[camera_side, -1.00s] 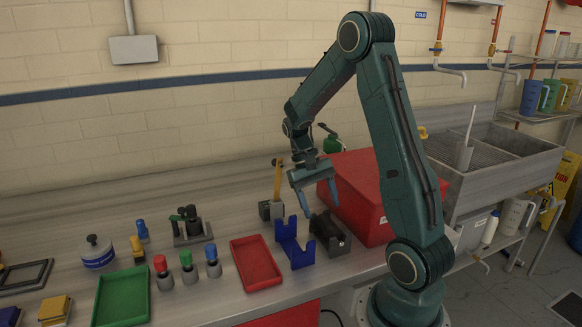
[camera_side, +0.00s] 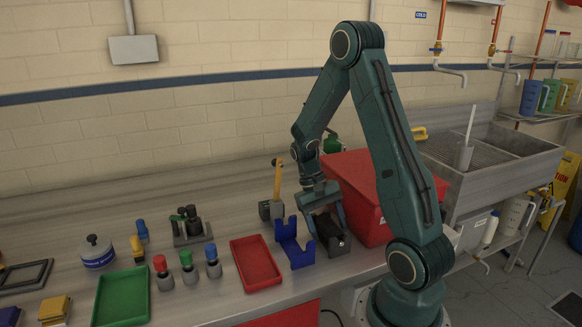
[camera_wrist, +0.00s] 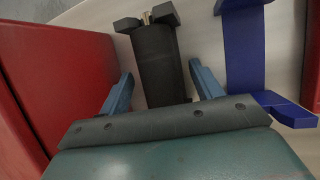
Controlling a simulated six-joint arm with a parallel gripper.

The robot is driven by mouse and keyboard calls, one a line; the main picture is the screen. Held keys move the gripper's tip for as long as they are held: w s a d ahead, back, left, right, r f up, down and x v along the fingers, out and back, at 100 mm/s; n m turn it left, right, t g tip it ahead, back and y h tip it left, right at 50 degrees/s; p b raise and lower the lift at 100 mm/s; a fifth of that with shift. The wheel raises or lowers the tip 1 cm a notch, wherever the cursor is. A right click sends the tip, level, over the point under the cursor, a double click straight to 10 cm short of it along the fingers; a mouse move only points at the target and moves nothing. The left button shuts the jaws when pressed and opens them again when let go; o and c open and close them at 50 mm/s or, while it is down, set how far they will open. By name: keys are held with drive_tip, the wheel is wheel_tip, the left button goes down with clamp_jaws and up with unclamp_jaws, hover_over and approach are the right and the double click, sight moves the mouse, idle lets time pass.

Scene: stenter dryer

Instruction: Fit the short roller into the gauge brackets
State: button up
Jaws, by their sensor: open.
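A short black roller (camera_wrist: 158,55) with a pale metal axle end lies in a dark cradle (camera_wrist: 168,13) on the bench. The roller's near end is hidden by my gripper in the wrist view. My gripper (camera_side: 329,231) is open, pointing down over the roller. In the wrist view its blue fingers (camera_wrist: 161,75) stand on either side of the roller, with gaps visible. The blue brackets (camera_side: 293,245), upright notched ends on a shared base, stand empty just left of the cradle; they also show in the wrist view (camera_wrist: 243,55).
A large red bin (camera_side: 360,185) stands close behind and right of the cradle. A red tray (camera_side: 255,263) lies left of the blue brackets. A grey block with a yellow-handled tool (camera_side: 277,180) stands behind them. Several colored-top pegs and a green tray (camera_side: 121,297) are farther left.

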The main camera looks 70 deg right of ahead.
sight(327, 221)
idle(0.3)
drive_tip(key=c, duration=1.2)
drive_tip(key=shift+r, duration=5.05)
